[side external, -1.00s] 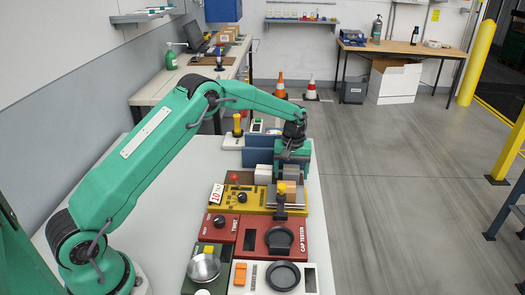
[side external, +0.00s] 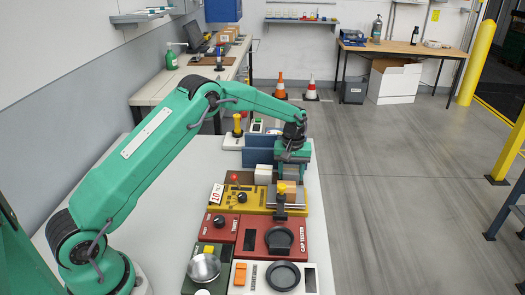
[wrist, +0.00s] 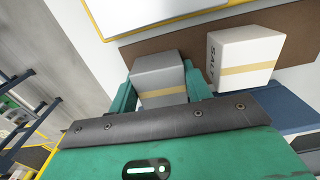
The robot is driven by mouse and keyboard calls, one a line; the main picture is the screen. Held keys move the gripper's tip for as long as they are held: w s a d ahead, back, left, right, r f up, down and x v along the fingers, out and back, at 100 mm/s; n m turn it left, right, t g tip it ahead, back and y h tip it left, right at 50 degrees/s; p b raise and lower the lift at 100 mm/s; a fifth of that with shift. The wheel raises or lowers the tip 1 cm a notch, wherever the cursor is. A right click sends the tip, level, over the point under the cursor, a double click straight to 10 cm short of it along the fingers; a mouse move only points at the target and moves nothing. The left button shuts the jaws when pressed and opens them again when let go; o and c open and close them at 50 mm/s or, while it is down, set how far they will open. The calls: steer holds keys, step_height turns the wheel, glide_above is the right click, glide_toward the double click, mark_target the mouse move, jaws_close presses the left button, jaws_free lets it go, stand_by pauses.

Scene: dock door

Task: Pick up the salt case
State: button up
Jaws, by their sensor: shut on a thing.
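In the wrist view, my gripper (wrist: 160,82) has its two green fingers on either side of a grey case (wrist: 160,68) with a tan band, and is shut on it. No lettering shows on this case's visible faces. A whiter case (wrist: 245,60) with a tan band stands close by on the right, outside the fingers. It has small dark lettering that may read SALT, but I cannot be sure. In the side view, my gripper (side external: 291,176) points down over the far end of the panels, and the whiter case (side external: 262,174) is just left of it. The held case is mostly hidden there.
A blue bin (side external: 258,155) stands behind the cases. The white table is clear at left.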

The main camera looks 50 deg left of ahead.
mark_target(292, 170)
steer(key=shift+r, duration=0.1)
steer(key=shift+r, duration=0.75)
step_height(292, 170, up, 2)
steer(key=shift+r, duration=0.2)
steer(key=s+d+r, duration=0.5)
steer(key=d+r, duration=0.2)
steer(key=d, duration=0.3)
steer(key=shift+s+d, duration=0.15)
steer(key=shift+d, duration=0.05)
steer(key=s+a+r, duration=0.3)
steer(key=s+r, duration=0.2)
steer(key=shift+w+d+f, duration=0.1)
steer(key=shift+f, duration=4)
steer(key=shift+f, duration=0.15)
